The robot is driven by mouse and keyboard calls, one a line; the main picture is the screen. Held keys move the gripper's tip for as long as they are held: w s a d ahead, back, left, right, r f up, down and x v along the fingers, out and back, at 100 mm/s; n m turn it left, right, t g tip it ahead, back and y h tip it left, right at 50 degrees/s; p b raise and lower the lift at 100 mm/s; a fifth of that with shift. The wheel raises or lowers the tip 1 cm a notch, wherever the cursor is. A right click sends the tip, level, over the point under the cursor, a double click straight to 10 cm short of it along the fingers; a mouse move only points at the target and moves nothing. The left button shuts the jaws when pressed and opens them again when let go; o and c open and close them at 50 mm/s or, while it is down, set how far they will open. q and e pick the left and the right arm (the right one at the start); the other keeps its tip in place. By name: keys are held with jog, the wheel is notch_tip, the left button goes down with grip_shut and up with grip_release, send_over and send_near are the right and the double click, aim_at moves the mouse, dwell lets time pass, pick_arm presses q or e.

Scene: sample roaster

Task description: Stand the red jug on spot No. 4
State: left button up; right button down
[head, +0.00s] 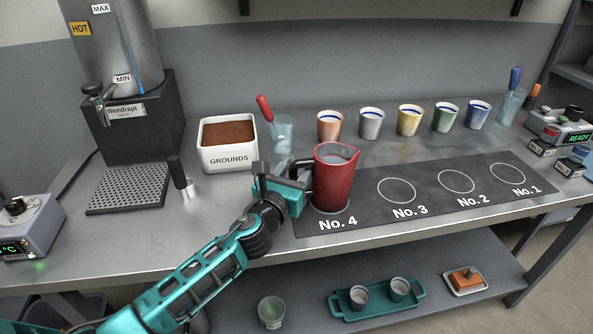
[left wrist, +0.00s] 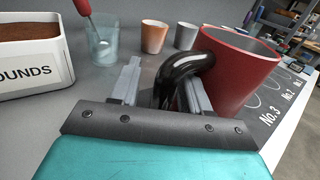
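The red jug (head: 336,182) is upright over spot No. 4 (head: 331,211) on the dark mat, and the front of that ring shows just below its base. It looks to be standing there, roughly inside the ring. Its black handle (left wrist: 176,78) points left, toward my left gripper (head: 277,180). In the left wrist view, the two fingers of the left gripper (left wrist: 160,88) are apart on either side of the handle, with a gap between the left finger and the handle. The red jug (left wrist: 237,70) is right of the fingers. My right gripper is not in view.
A white grounds box (head: 228,158), a glass with a red-handled tool (head: 282,137) and several coloured cups stand behind. Spots No. 3 (head: 396,190), No. 2 (head: 456,181) and No. 1 (head: 507,173) are empty. A lower shelf holds a teal tray (head: 376,309).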

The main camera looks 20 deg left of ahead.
pick_arm(q)
jog(key=shift+d+r, duration=0.1)
jog(key=shift+d, duration=0.1)
jog(key=shift+s, duration=0.2)
jog(key=s, duration=1.1)
jog(key=shift+s, duration=0.25)
